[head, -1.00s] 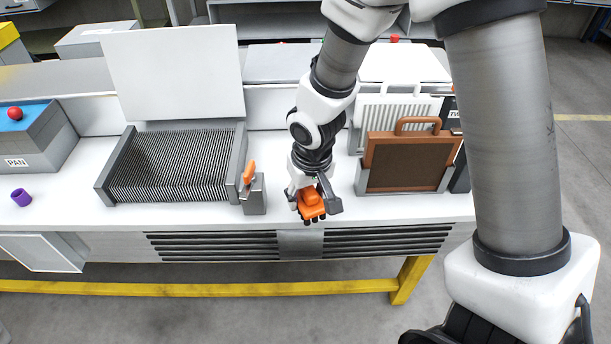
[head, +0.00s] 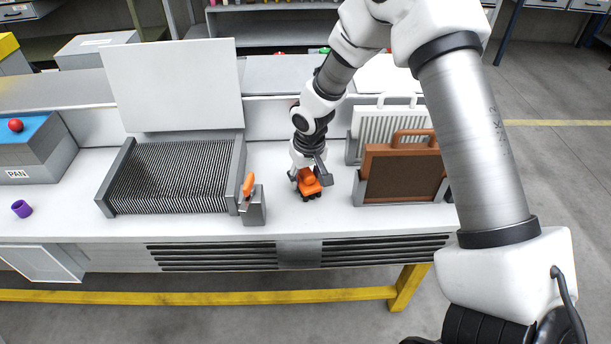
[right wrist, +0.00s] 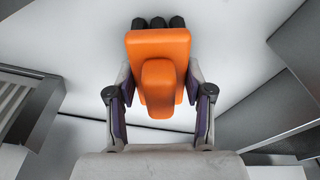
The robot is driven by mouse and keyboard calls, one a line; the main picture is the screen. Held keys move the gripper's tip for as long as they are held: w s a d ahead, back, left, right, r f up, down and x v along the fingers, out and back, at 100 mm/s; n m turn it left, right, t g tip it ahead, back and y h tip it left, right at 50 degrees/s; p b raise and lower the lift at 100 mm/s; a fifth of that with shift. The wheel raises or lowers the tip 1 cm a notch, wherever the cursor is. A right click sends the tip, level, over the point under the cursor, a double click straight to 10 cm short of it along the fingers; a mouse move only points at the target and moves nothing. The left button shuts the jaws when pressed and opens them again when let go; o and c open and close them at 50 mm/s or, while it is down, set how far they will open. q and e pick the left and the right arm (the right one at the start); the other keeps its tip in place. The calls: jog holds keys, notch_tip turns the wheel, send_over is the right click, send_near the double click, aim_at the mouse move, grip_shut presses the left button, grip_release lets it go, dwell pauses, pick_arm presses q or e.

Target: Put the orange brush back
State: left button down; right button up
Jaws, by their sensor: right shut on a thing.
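The orange brush (head: 309,182) has an orange block body with dark bristle tufts along one edge. My right gripper (head: 310,178) is shut on it from above, at the white tabletop between the grey holder and the brown board. In the right wrist view the brush (right wrist: 158,50) sits between the two fingers of the gripper (right wrist: 158,100), with black tufts at its far end. Whether the tufts touch the tabletop is hard to tell. My left gripper is not in view.
A grey holder with an orange-handled tool (head: 248,186) stands left of the brush, beside the ribbed grey unit (head: 182,172). A brown framed board (head: 402,172) and white rack (head: 385,122) stand to the right.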

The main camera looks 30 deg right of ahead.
aim_at(309, 174)
jog(key=o, duration=1.1)
jog(key=shift+f, duration=0.2)
jog(key=r, duration=0.4)
jog(key=s+r, duration=0.1)
jog(key=r, duration=0.7)
jog(key=shift+s+a+r, duration=0.15)
jog(key=shift+s, duration=0.25)
